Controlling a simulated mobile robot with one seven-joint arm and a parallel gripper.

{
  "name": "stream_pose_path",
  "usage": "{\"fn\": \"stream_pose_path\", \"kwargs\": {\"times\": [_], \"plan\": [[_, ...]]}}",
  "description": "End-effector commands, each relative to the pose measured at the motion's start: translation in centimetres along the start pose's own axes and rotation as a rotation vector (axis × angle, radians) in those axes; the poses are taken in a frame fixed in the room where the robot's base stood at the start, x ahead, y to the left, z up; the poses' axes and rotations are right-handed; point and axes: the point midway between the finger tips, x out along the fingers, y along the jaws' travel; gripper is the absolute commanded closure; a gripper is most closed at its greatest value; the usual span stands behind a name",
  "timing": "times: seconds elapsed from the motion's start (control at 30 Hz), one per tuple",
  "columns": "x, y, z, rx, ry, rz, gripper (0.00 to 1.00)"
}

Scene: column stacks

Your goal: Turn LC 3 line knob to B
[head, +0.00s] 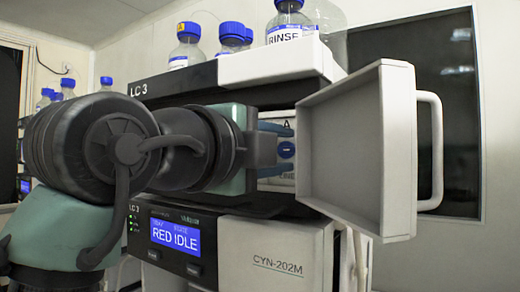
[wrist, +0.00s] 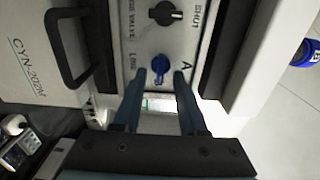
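The LC 3 stack (head: 150,88) stands in front of me with its compartment door (head: 355,150) swung open to the right. Inside, a blue knob (head: 286,149) sits on a pale panel, with an A above it and small lettering below. In the wrist view the blue knob (wrist: 161,70) lies between small lettering and the letter A. My gripper (head: 281,147) reaches into the compartment. In the wrist view my gripper (wrist: 160,76) is open, its two blue fingertips on either side of the knob with gaps visible. Whether the tips reach its depth, and where its pointer aims, I cannot tell.
A black knob (wrist: 166,13) marked SHUT is on the same panel. Blue-capped bottles (head: 187,50) stand on top. The open door stands close right of my gripper.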

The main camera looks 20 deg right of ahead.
Motion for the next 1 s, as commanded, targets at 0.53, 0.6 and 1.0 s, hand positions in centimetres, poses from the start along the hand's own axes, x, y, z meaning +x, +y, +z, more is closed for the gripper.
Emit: {"fn": "stream_pose_path", "kwargs": {"times": [0.53, 0.6, 1.0], "plan": [[-5.2, 0.3, 0.1, 0.001, -0.004, -0.004, 0.59], [-6.8, 0.2, 0.1, 0.001, -0.004, -0.004, 0.59], [-12.7, 0.1, 0.0, 0.0, 0.0, 0.0, 0.59]]}}
